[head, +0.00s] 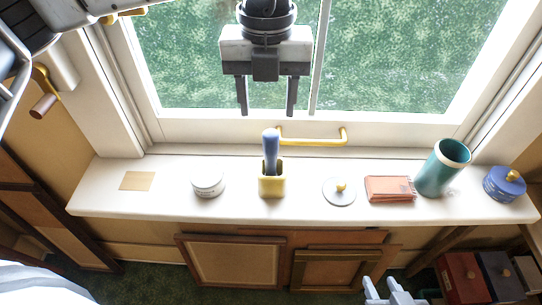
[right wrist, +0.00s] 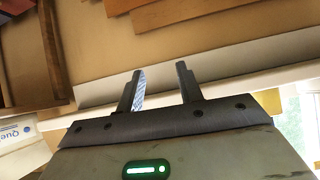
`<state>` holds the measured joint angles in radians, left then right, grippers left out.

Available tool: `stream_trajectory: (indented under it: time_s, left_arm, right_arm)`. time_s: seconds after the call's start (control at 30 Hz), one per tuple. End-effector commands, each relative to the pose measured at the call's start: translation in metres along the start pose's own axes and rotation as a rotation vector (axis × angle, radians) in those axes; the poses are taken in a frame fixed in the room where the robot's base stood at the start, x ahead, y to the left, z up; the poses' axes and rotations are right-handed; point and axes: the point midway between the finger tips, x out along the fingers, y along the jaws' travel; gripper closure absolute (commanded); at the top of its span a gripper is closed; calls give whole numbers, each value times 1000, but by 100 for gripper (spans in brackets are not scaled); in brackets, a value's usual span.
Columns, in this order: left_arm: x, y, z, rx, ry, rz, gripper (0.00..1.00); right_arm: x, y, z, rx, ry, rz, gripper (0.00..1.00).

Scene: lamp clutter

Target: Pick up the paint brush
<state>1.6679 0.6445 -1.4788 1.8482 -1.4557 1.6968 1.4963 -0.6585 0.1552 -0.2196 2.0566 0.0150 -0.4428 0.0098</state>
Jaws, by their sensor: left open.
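My right gripper (head: 381,285) shows partly at the bottom edge, below the sill in the picture. In the right wrist view its fingers (right wrist: 160,72) are spread with nothing gripped between them.
A yellow window handle (head: 312,143) is behind the cup.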

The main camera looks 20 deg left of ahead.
Motion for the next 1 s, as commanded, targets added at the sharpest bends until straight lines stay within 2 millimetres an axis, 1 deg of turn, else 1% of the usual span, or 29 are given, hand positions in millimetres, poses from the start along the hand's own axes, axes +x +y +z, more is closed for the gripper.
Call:
stream_trajectory:
  time_s: [0.03, 0.13, 0.2, 0.3, 0.43, 0.57, 0.7, 0.8, 1.0]
  left_arm:
    - [10, 0, -1, 0, 4, 2, 49]
    - [26, 0, 0, 0, 3, 0, 49]
    - [34, 0, 0, 1, 3, -1, 49]
    - [40, -1, 0, 1, 1, -3, 49]
    - [49, -2, 1, 1, 4, -1, 49]
    - [69, -4, 5, 1, 5, 1, 49]
    - [87, -5, 6, 2, 3, -2, 49]
    - [93, -5, 6, 2, 2, -2, 49]
    - [93, -5, 6, 3, 1, -3, 49]
  right_arm:
    - [-1, -1, 0, 2, -4, 0, 64]
    - [-2, -1, 3, 7, -10, 1, 64]
    - [-2, -2, 4, 9, -13, 1, 64]
    - [-3, -2, 4, 12, -13, 2, 64]
    - [-6, -2, 0, 13, -12, 3, 64]
    - [-10, -1, -5, 11, -10, 6, 64]
    - [-9, 0, -3, 10, -15, 10, 64]
    - [-7, 1, -1, 9, -20, 11, 64]
    - [-5, 2, -4, 7, -13, 13, 64]
